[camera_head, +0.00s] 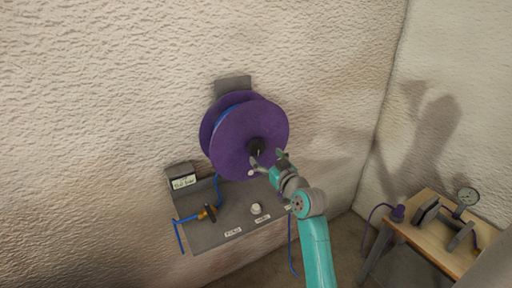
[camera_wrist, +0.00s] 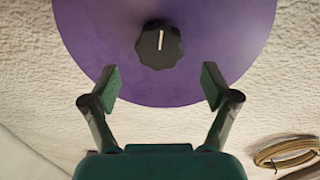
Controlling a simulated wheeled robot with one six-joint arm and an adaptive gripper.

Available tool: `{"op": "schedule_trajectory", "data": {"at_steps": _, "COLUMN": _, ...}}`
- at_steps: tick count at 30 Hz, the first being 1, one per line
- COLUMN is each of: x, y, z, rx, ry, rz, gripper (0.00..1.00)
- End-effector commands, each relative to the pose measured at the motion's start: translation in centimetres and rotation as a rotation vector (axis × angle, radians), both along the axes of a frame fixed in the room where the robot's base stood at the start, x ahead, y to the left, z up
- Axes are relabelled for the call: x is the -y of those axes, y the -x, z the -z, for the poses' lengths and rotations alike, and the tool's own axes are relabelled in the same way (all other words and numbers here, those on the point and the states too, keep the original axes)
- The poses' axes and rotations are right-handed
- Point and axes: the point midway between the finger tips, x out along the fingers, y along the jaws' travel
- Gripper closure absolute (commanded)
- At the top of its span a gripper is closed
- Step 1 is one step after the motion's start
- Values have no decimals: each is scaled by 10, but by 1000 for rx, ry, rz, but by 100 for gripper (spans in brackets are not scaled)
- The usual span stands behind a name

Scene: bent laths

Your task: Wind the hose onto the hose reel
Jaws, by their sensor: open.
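The purple hose reel (camera_head: 232,140) is mounted on the wall, with blue hose (camera_head: 226,111) showing between its two discs. Blue hose also hangs below the panel (camera_head: 291,248).
A grey wall panel (camera_head: 205,239) below the reel carries labels, a white knob (camera_head: 256,209), a valve with an orange-brown body (camera_head: 208,212) and a display box (camera_head: 183,181). A wooden table (camera_head: 427,236) with a gauge (camera_head: 467,197) stands right. A brass-coloured coil (camera_wrist: 287,152) shows in the wrist view.

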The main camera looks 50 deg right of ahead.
Motion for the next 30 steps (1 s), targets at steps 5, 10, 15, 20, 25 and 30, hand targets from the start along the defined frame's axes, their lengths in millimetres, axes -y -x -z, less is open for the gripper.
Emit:
{"op": "schedule_trajectory", "data": {"at_steps": 5, "x": 11, "y": -32, "z": -1, "rx": 1, "ry": 0, "rz": -1, "gripper": 14}}
{"op": "schedule_trajectory", "data": {"at_steps": 10, "x": 18, "y": -55, "z": 0, "rx": 0, "ry": -1, "rz": -1, "gripper": 14}}
{"op": "schedule_trajectory", "data": {"at_steps": 15, "x": 23, "y": -68, "z": 0, "rx": -1, "ry": -1, "rz": -1, "gripper": 14}}
{"op": "schedule_trajectory", "data": {"at_steps": 20, "x": 25, "y": -72, "z": 0, "rx": 0, "ry": -1, "rz": 0, "gripper": 14}}
{"op": "schedule_trajectory", "data": {"at_steps": 25, "x": 25, "y": -72, "z": 0, "rx": 0, "ry": -1, "rz": 0, "gripper": 14}}
{"op": "schedule_trajectory", "data": {"at_steps": 30, "x": 24, "y": -72, "z": 0, "rx": 0, "ry": -1, "rz": 0, "gripper": 49}}
